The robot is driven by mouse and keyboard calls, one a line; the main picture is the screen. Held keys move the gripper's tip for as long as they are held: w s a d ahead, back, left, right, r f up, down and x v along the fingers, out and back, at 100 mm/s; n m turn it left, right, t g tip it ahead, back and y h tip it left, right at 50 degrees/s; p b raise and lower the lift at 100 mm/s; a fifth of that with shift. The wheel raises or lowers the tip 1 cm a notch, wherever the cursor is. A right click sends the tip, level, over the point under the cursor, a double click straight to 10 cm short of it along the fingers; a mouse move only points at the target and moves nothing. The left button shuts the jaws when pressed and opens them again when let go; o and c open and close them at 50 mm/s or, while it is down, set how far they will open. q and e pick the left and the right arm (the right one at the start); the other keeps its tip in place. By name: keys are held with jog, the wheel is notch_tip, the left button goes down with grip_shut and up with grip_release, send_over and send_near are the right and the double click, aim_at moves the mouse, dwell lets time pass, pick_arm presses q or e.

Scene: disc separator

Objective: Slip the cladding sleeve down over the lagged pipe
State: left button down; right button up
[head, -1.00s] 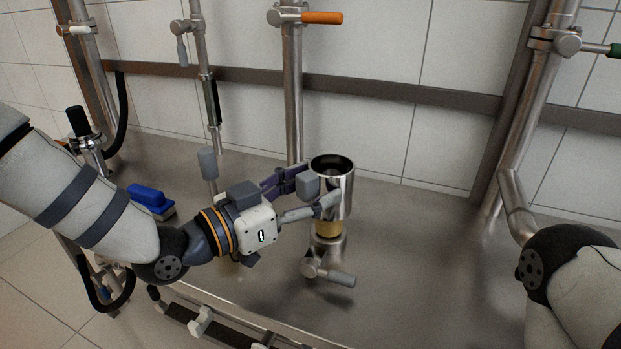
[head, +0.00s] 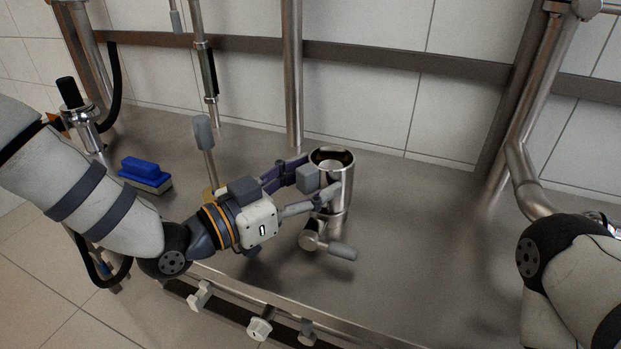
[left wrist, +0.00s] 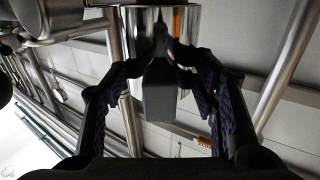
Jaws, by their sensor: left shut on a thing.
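The cladding sleeve (head: 343,185) is a shiny steel cylinder, upright around the pipe in the head view; its wall also shows at the top of the left wrist view (left wrist: 190,22). A pale pipe end (head: 331,159) shows inside its open top. No lagging shows below the sleeve, whose lower end is at or close to the steel fitting (head: 337,224). My left gripper (head: 312,188) is shut on the sleeve by the grey block (left wrist: 158,98) at its side. My right gripper is out of view.
A valve with a grey handle (head: 342,251) sticks out below the sleeve. A blue brush (head: 145,172) lies at the left of the steel bench (head: 420,240). Upright pipes stand behind. My right arm (head: 572,270) is at the right; the bench between is clear.

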pick_arm(q)
jog(key=shift+f, duration=0.3)
jog(key=c, duration=0.6)
grip_release()
jog(key=v, duration=1.2)
